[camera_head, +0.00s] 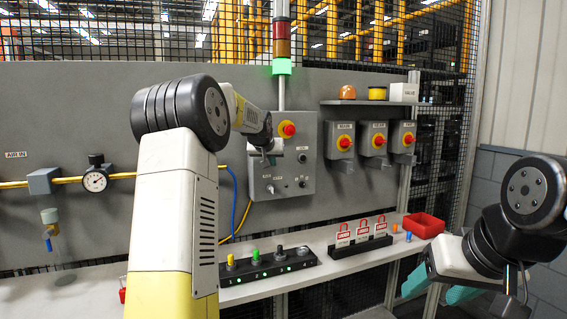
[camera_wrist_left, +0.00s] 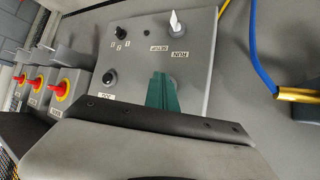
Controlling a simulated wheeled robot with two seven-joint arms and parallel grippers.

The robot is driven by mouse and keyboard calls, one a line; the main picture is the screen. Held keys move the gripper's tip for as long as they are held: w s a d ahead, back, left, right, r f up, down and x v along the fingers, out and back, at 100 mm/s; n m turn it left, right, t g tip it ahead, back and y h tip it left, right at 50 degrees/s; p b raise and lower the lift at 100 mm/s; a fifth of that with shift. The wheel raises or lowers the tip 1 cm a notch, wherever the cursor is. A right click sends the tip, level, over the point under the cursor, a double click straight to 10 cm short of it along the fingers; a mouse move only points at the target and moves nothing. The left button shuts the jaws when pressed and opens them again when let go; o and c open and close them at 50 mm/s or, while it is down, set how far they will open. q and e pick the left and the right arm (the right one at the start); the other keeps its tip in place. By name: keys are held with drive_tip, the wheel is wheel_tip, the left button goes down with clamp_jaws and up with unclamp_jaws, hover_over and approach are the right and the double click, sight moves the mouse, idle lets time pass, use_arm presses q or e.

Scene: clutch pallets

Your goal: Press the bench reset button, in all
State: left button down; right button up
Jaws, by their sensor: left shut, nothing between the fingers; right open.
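A black console (camera_head: 268,268) on the bench carries a yellow, a green, a grey and a dark control in a row. Its labels are too small to read, so I cannot tell which control is the reset. A grey wall panel (camera_head: 258,182) carries a red stop button (camera_head: 288,129), a black round control (camera_wrist_left: 109,77), a white selector (camera_wrist_left: 174,22) and a black selector (camera_wrist_left: 120,33). My left gripper (camera_head: 272,158) is shut and empty in front of this panel; its teal fingers (camera_wrist_left: 163,92) hide part of it. My right gripper (camera_head: 438,288) is open and empty at lower right.
Several stop-button boxes (camera_head: 344,141) hang right of the panel under a shelf (camera_head: 370,102). A rack of padlock tags (camera_head: 361,246) and a red bin (camera_head: 424,225) stand on the bench (camera_head: 340,268). A gauge (camera_head: 95,181) and yellow pipe are at left.

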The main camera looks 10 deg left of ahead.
use_arm(q)
drive_tip(key=shift+s, duration=0.15)
drive_tip(key=shift+s+d, duration=0.45)
drive_tip(key=shift+s, duration=0.15)
drive_tip(key=s+d, duration=0.1)
drive_tip(key=s, duration=0.1)
drive_tip(key=s+d, duration=0.1)
drive_tip(key=s, duration=0.1)
drive_tip(key=shift+d, duration=0.4)
drive_tip(key=shift+s, duration=0.15)
drive_tip(key=s+d+f+g+h, duration=0.1)
drive_tip(key=s+d+f+g, duration=0.1)
drive_tip(key=s, duration=1.9)
drive_tip(key=s+d+f+m+g+h, duration=0.1)
drive_tip(key=s+d+f, duration=0.4)
drive_tip(key=s, duration=1.6)
wheel_tip(320, 180, down, 2)
drive_tip(key=shift+d+f+g+h, duration=0.15)
drive_tip(key=shift+g+h, duration=0.25)
drive_tip(key=shift+g, duration=0.4)
